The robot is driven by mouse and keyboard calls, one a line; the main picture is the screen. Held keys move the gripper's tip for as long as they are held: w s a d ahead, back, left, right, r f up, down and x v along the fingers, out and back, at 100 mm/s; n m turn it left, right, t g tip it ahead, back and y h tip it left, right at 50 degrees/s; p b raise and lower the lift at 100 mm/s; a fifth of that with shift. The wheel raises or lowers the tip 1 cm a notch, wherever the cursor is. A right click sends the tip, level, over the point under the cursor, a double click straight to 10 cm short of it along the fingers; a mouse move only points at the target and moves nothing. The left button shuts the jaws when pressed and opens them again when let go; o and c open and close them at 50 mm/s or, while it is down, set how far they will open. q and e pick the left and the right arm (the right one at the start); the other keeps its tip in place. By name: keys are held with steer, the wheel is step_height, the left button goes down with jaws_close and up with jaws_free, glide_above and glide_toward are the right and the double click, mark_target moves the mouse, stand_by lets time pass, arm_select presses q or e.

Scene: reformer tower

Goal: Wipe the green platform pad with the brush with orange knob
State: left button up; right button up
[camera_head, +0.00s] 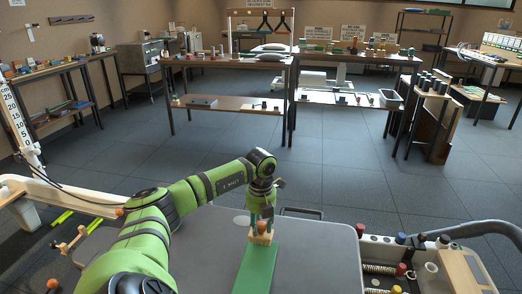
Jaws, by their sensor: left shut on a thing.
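The brush (261,239) has a light wooden body and an orange knob, which shows between the fingers. My left gripper (262,222) points down and is shut on the brush from above. The green platform pad (256,270) is a long flat strip on the grey platform (320,255), running toward the bottom edge of the view. The brush is at the far end of the pad. I cannot tell whether its underside touches the pad. My right gripper is not in view.
A tray (375,250) with springs, knobs and small parts lies right of the grey platform. A white scale column (20,125) and a rail stand at the left. Tables (230,62) with tools stand farther back. The grey platform beside the pad is mostly clear.

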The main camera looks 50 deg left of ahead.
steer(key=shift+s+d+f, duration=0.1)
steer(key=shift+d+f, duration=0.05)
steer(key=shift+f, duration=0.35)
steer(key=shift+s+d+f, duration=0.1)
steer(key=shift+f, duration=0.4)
steer(key=shift+p, duration=0.3)
